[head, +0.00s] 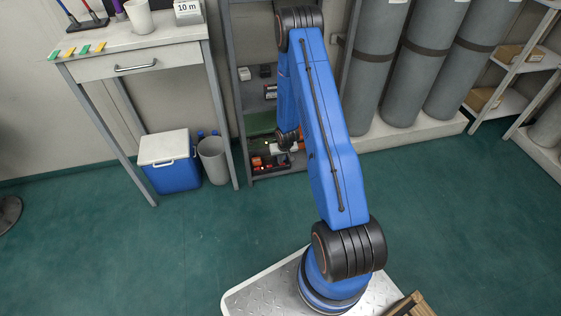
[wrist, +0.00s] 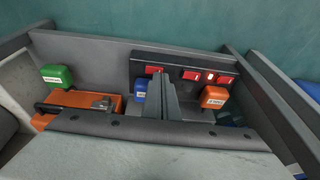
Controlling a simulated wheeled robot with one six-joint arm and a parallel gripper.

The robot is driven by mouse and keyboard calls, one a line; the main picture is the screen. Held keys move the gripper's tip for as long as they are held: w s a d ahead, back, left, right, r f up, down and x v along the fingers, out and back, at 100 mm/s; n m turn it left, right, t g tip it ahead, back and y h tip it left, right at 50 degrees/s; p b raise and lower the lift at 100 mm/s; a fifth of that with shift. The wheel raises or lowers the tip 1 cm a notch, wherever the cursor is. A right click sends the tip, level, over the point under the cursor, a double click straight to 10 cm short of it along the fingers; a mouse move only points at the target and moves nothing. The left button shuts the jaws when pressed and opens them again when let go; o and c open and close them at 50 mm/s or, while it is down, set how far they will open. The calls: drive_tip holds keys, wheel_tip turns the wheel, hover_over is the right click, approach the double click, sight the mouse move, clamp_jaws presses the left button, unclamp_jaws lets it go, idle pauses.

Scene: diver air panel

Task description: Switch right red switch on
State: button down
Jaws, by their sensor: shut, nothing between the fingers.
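In the wrist view a dark switch panel (wrist: 180,67) carries a row of red switches. The rightmost red switch (wrist: 225,79) sits near the panel's right end, with a small brighter red-and-white piece (wrist: 210,76) just left of it. I cannot tell which way the switches are tipped. My gripper (wrist: 162,80) is shut and empty, in front of the panel and left of the rightmost switch. Contact cannot be told. In the head view my arm mostly hides the panel.
Around the panel are an orange block (wrist: 213,97), a green block (wrist: 57,76), a blue block (wrist: 141,95) and an orange case (wrist: 85,100). Grey shelf walls (wrist: 265,105) flank the space. A blue cooler (head: 170,176) and a grey bin (head: 213,160) stand left of the shelf.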

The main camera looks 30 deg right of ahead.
drive_tip(key=shift+f, duration=0.45)
drive_tip(key=shift+a+f, duration=0.1)
drive_tip(key=shift+f, duration=0.1)
idle(0.3)
drive_tip(key=shift+s+d, duration=0.2)
drive_tip(key=shift+d, duration=0.5)
drive_tip(key=shift+r, duration=0.25)
